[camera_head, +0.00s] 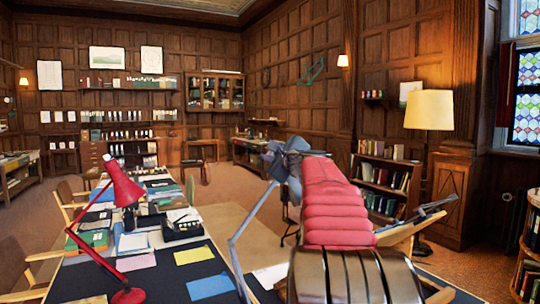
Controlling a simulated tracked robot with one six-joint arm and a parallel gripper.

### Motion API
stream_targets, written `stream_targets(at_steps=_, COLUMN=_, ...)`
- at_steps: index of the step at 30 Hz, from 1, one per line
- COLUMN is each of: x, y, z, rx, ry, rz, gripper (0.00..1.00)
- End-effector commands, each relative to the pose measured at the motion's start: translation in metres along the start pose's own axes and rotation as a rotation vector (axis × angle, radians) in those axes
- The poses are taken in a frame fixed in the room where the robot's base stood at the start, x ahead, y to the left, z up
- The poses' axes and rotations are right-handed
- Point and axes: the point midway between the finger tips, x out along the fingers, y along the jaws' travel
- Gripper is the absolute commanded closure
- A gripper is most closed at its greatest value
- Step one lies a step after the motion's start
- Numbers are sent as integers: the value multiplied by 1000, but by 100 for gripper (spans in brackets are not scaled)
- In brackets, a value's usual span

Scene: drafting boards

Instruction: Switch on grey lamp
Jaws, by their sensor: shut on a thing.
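The grey lamp stands at the near right end of the drafting table. Its thin jointed arm (236,240) rises to a blue-grey head (277,163) in the middle of the view. My arm, with dark ribs and a red padded sleeve, reaches up from the bottom to the right side of that head. My gripper (308,152) is at the far end of the sleeve, mostly hidden, and is shut on the grey lamp at its head. The exact contact and the lamp's switch cannot be made out. I see no glow from the head.
A red desk lamp (122,185) stands on the table at left, among papers, books and a black device (182,226). Wooden chairs (18,262) line the table's left side. A lit floor lamp (428,110) and a bookcase (388,182) stand at right. Open floor lies beyond.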

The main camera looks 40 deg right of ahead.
Motion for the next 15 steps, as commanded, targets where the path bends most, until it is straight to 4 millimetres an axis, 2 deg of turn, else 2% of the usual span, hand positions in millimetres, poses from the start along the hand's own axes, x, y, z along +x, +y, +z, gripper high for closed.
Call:
stream_targets(at_steps=6, x=0, y=1, z=0, rx=1, ry=0, rz=2, gripper=100)
stream_targets(at_steps=15, x=1, y=2, z=1, rx=1, ry=-5, rz=-11, gripper=100)
